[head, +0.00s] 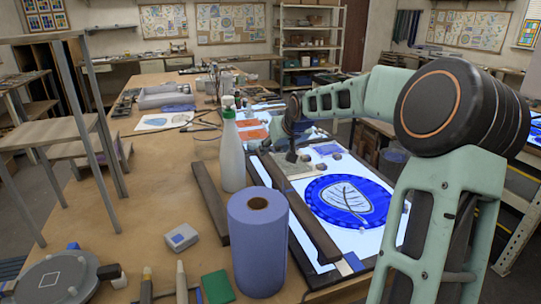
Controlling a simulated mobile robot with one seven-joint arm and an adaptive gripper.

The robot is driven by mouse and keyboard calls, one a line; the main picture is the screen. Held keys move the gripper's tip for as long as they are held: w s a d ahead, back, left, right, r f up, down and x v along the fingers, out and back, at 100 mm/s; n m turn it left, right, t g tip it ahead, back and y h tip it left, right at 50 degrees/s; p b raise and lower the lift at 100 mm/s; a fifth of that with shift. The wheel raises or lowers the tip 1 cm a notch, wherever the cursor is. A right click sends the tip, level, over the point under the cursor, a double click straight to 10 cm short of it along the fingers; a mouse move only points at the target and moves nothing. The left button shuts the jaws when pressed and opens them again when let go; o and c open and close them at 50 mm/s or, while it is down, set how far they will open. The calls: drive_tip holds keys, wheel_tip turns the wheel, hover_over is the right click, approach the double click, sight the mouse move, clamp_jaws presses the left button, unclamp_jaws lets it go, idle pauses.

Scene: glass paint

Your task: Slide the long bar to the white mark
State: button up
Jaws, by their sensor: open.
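Two long dark bars lie on the table. One bar (301,213) lies along the left part of the lit white panel (395,229), behind the blue roll. I cannot tell for sure which one the task names. A small white patch (354,261) shows beside a blue one near the front end of the panel bar; I cannot tell if it is the mark. My gripper (291,156) is small and dark, open, near the far end of the panel bar; contact is unclear.
A blue paper roll (258,245) and a white spray bottle (231,150) stand close to the bars. A blue disc with a leaf design (348,199) lies on the panel.

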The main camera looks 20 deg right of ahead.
sight(267, 159)
drive_tip(key=x, duration=1)
clamp_jaws()
